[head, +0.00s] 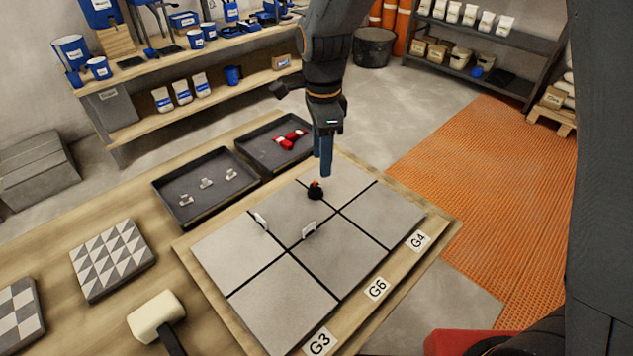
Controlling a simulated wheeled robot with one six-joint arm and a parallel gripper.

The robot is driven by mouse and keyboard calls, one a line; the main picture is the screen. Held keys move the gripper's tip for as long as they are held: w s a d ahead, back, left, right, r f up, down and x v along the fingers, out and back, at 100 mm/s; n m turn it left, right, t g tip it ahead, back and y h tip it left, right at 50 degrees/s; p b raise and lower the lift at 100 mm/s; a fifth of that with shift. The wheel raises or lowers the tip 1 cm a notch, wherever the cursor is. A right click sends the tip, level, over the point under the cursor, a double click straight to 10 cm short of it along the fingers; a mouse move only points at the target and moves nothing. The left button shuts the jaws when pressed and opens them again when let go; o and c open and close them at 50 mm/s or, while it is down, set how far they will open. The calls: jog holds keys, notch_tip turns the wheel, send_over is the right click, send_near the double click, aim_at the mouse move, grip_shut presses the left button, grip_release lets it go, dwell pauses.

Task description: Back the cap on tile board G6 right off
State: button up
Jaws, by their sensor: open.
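The tile board (357,274) carries grey tiles with dark joints and the labels G3, G6 (377,289) and G4 along its front right side. A black cap (315,193) with an orange top stands upright on a joint near the board's far edge. Two white clips stand in other joints, one to the left (261,222) and one nearer the middle (309,229).
A dark tray (183,214) with several white clips lies left of the board. Another tray (258,160) with red caps or clips sits behind it. A white mallet (155,316) and patterned tiles (112,258) lie at the left. Orange matting (490,190) covers the floor right.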

aim_at(315, 188)
jog(key=shift+w+a+f+m, duration=0.1)
jog(key=shift+a+f+m, duration=0.25)
jog(key=shift+a, duration=0.3)
notch_tip(315, 188, down, 7)
jog(key=shift+f+p, duration=0.2)
jog(key=shift+p, duration=0.5)
jog(key=c, duration=1)
